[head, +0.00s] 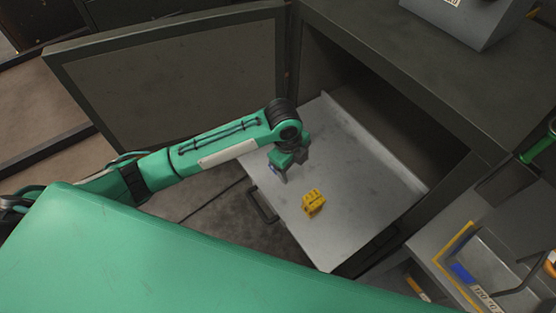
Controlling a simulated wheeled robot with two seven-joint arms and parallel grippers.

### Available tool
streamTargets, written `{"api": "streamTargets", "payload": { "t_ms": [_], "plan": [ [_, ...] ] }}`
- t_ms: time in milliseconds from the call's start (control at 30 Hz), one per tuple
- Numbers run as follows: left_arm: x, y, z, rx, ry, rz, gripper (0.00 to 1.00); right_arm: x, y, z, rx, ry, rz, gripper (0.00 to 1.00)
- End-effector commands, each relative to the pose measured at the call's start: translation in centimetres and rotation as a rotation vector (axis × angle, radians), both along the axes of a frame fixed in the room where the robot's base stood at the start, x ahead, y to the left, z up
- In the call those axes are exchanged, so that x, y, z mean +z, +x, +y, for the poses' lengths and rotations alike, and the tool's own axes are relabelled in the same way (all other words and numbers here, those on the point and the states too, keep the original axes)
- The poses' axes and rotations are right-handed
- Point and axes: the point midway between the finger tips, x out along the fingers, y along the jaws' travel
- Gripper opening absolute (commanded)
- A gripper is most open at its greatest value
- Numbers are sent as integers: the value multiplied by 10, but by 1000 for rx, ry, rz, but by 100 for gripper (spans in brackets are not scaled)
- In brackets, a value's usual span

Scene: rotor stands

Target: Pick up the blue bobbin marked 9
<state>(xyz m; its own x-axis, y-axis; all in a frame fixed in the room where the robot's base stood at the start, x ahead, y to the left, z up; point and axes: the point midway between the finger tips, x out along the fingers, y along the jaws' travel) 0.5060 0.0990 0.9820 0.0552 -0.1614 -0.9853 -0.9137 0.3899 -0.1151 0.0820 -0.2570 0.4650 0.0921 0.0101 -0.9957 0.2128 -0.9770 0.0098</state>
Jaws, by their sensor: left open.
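My left gripper (281,173) is open over the left part of a pulled-out grey drawer or shelf (345,160). A small bluish-purple patch (275,169) shows at its fingertips. I cannot tell whether this is the blue bobbin or part of the gripper. No number 9 is readable in this view. A yellow block-like piece (313,203) with dark holes lies on the grey surface, to the right of and nearer than the gripper, apart from it. My right gripper cannot be made out.
A cabinet door (180,85) stands open at the left. A dark drawer handle (262,203) sticks out at the front left. A grey tray (505,265) with yellow edging and a blue patch (462,272) is at lower right. The drawer's right part is bare.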

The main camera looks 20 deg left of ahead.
Motion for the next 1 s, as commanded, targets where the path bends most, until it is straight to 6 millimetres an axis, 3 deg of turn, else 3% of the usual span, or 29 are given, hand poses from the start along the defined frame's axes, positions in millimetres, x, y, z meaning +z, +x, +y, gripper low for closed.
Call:
{"api": "streamTargets", "payload": {
  "t_ms": [33,200,467,567,833,1000],
  "plan": [
    [5,15,11,-45,36,-3,73,0,0,0,0,0,0,36],
    [18,46,40,-172,118,14,73,0,0,-1,1,-1,0,36],
    [28,67,64,-248,168,36,73,1,0,-6,0,-7,0,36],
    [18,67,65,-252,169,40,73,6,0,-8,0,-8,0,36],
    [-34,66,64,-251,169,40,73,21,0,-9,0,-10,1,36],
    [-53,67,64,-252,168,36,73,24,0,-9,0,-9,1,36]
  ]
}}
